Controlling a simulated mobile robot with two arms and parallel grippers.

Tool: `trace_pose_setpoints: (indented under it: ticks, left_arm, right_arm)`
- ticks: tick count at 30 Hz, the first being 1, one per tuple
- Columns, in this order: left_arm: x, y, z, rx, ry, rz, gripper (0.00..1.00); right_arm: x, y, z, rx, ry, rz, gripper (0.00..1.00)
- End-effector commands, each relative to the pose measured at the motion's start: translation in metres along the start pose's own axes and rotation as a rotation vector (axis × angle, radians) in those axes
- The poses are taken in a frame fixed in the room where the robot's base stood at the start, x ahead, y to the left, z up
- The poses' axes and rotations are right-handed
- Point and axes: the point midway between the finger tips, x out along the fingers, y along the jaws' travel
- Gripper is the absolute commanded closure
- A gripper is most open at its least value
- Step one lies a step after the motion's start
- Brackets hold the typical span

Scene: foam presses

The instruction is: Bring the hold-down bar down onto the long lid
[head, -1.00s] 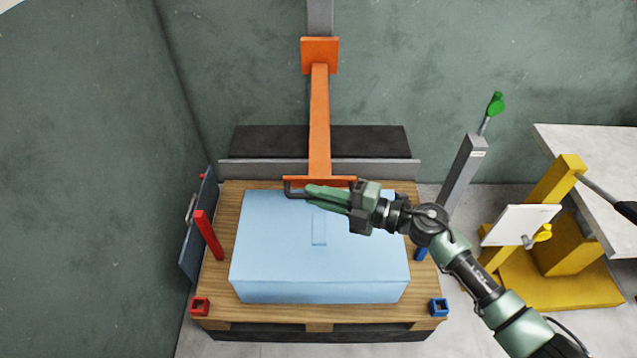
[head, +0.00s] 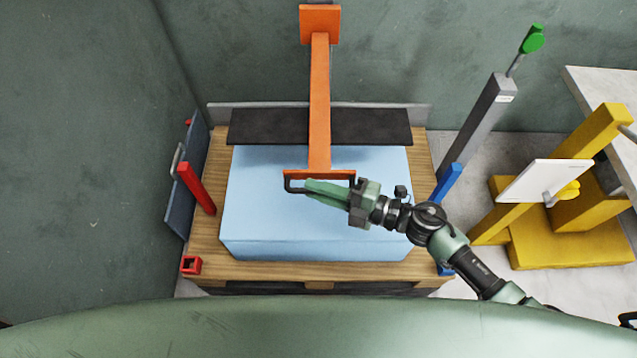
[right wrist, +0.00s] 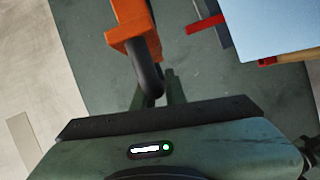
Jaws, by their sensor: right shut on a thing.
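The orange hold-down bar (head: 319,105) reaches forward from the back over a large light-blue block (head: 255,215). A wide black pad (head: 265,127) lies across behind the bar's front end. A black handle (head: 289,186) hangs at the bar's orange crosspiece. My right gripper (head: 312,189) is shut on this handle, above the block. In the right wrist view the handle (right wrist: 148,75) runs down from the orange end (right wrist: 133,28) to the fingers. I cannot pick out a separate long lid; the block's flat top may be it. The gap beneath the bar cannot be told. My left gripper is not in view.
The block stands on a wooden pallet (head: 216,262). A red post (head: 197,188) and blue post (head: 448,184) flank it. A grey post with a green knob (head: 533,40) and a yellow stand (head: 570,240) are at right. A wall is close at left.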

Motion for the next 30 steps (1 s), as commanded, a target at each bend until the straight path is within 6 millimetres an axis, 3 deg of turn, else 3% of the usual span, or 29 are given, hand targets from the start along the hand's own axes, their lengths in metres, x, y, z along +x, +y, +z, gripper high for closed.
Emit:
trace_pose_setpoints:
  ticks: [3,4,6,17,30]
  left_arm:
    - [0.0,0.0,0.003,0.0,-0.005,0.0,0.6]
    - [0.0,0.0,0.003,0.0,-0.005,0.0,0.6]
    - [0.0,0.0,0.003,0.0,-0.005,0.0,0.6]
    - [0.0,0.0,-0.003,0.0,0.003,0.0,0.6]
    - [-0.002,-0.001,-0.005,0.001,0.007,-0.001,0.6]
  right_arm:
    - [0.001,0.001,-0.001,0.0,0.002,0.001,1.0]
    - [0.001,0.001,-0.001,0.0,0.002,0.001,0.82]
    - [0.001,0.001,-0.001,0.0,0.002,0.001,0.66]
    - [-0.003,0.0,0.0,0.001,0.0,0.0,0.66]
    - [-0.069,0.0,-0.001,0.001,0.0,-0.001,0.66]
